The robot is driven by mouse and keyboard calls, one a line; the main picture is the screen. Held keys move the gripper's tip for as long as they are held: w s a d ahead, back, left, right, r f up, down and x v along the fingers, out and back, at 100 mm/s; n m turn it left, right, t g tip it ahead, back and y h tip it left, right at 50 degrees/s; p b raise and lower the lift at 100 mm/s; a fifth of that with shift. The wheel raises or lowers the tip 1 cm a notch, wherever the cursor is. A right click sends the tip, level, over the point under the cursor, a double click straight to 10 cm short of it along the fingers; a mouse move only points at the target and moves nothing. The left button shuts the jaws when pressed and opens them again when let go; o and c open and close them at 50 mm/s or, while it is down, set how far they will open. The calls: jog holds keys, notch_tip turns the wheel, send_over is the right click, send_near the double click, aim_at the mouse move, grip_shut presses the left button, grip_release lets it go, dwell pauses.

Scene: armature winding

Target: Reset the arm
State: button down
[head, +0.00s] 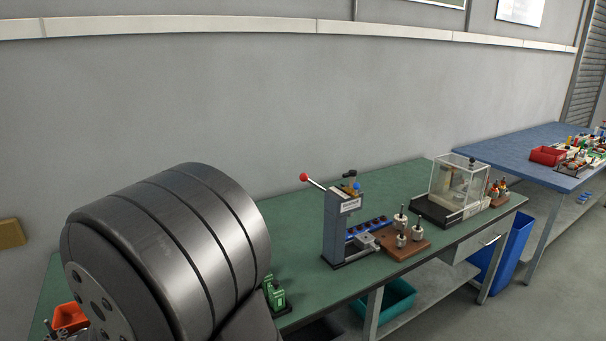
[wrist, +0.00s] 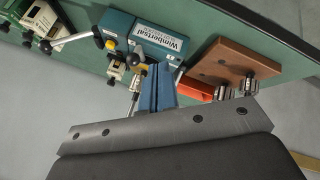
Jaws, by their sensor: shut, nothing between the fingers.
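My gripper (wrist: 157,72) shows in the wrist view as two blue fingers pressed together, shut and empty, pointing up the picture from a grey bolted plate. Just beyond the fingertips is a teal machine (wrist: 150,40) with white lettering and lever handles, on the green bench. I cannot tell the exact gap between them. In the head view my gripper is out of sight, and a large dark arm link of mine covers the lower left.
A brown block (wrist: 235,60) with metal parts and an orange bin (wrist: 195,88) lie near the fingers. In the head view, a grey press (head: 338,225) with a red-knobbed lever, a wooden block (head: 418,247) and a clear-covered box (head: 458,183) stand on the green bench (head: 300,290).

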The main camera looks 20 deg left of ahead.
jog(key=x, duration=0.6)
jog(key=shift+w+a+f, duration=0.1)
jog(key=shift+a+f, duration=0.1)
jog(key=shift+f, duration=0.1)
jog(key=w, duration=0.4)
jog(key=shift+d+f, duration=0.1)
jog(key=shift+f, duration=0.1)
jog(key=shift+s+a, duration=0.5)
jog(key=shift+a, duration=0.25)
jog(key=shift+s+a+m+t+h, duration=0.15)
jog(key=shift+s+a+m+h, duration=0.3)
jog(key=shift+m, duration=0.3)
jog(key=shift+s+a+m+t+h, duration=0.2)
jog(key=shift+a+m+h, duration=0.3)
jog(key=shift+a+m, duration=0.25)
jog(key=shift+s+a+m+t+h, duration=0.15)
jog(key=shift+s+a+m+h, duration=0.25)
jog(key=shift+m, duration=0.4)
